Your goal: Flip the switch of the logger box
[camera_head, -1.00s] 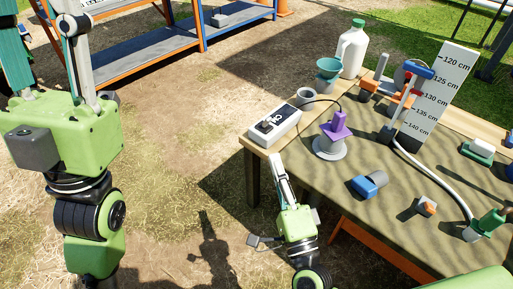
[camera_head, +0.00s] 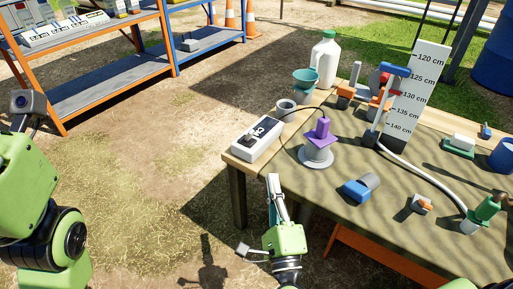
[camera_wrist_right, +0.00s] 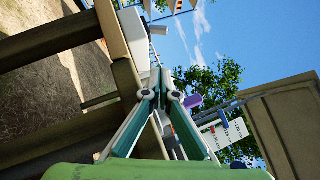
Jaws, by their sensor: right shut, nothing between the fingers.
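The logger box (camera_head: 258,139) is a white box with a dark switch area on its top, at the near left corner of the table. A black cable runs from it toward the purple-topped spool. My right gripper (camera_head: 273,178) is shut and empty, pointing up beside the table edge, below and apart from the box. In the right wrist view its fingers (camera_wrist_right: 161,78) are together, with a white box side (camera_wrist_right: 134,32) beyond them; the switch is not clear there. My left arm is at the left edge, its fingertips out of view.
The table (camera_head: 335,215) holds a purple-topped spool (camera_head: 317,150), a grey cup (camera_head: 285,107), a teal funnel (camera_head: 306,80), a white jug (camera_head: 325,60), a blue-grey piece (camera_head: 361,188) and a gauge board (camera_head: 417,90). An orange-and-blue shelf (camera_head: 110,75) stands behind. Ground left of the table is open.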

